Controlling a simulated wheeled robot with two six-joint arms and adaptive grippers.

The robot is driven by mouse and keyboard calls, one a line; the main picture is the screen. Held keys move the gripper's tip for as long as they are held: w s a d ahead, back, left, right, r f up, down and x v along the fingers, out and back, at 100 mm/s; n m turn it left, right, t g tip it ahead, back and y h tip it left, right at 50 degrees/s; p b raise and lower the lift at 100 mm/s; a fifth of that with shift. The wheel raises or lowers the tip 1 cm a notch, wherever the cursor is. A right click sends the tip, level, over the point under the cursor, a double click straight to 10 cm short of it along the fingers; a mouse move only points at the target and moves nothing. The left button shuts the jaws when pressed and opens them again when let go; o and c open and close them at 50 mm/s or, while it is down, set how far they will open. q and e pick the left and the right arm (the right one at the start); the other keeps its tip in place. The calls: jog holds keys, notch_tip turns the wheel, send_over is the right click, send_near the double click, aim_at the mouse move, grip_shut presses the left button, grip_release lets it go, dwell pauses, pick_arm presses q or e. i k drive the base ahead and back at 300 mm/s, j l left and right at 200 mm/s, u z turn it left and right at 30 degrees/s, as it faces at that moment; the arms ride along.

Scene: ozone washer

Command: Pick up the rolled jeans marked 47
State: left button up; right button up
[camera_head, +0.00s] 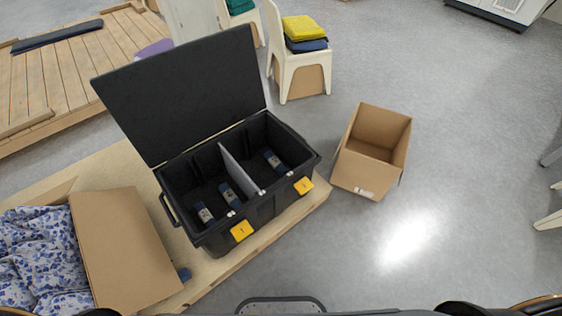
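Three dark blue rolled jeans with pale tags lie in the open black box. One roll (205,214) is at the left of the left compartment. A second roll (229,194) lies to its right, beside the grey divider (238,170). A third roll (274,161) lies in the right compartment. The tag numbers are too small to read, so I cannot tell which is 47. The black box (262,211) has its lid (185,92) raised and yellow latches on the front. A small dark blue item (184,274) shows beside the cardboard flap. Neither gripper is in view.
The box stands on a low wooden platform (310,201). Patterned blue-white cloth (40,255) and a cardboard flap (125,248) are at its left. An empty open cardboard box (357,174) stands on the floor to the right. A chair (291,75) holds folded cloths.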

aim_at(184, 275)
jog(key=k+j+u, duration=0.25)
jog(key=u, duration=0.15)
jog(key=k+j+u, duration=0.35)
jog(key=k+j, duration=0.05)
